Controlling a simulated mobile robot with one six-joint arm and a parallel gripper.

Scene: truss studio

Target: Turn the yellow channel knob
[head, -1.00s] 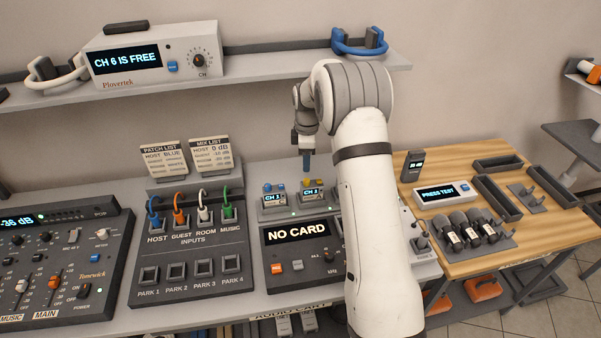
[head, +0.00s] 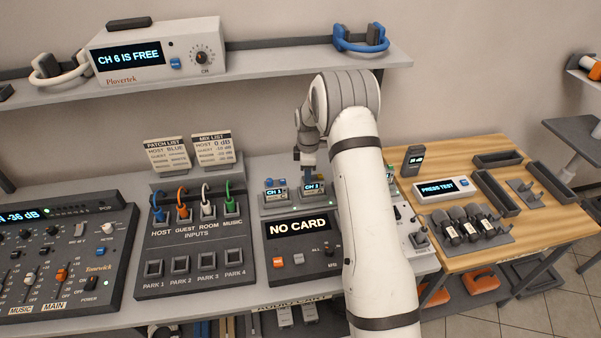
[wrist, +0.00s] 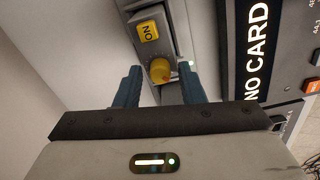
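The yellow channel knob (wrist: 160,70) shows in the wrist view on the top of a grey receiver, beside a yellow ON switch (wrist: 148,31). My gripper (wrist: 160,82) is open, with its two blue fingers apart on either side of the knob. A gap shows between the knob and each finger, and the fingertips reach about level with it. In the head view my gripper (head: 309,176) points down over the right-hand small receiver (head: 313,190), which has a lit channel display. The knob is hidden there behind the fingers.
A similar receiver (head: 276,195) stands close on the left. The recorder (head: 300,227) reading NO CARD lies in front. The patch panel (head: 195,250) with colored plugs is to the left. A shelf unit (head: 155,55) above reads CH 6 IS FREE.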

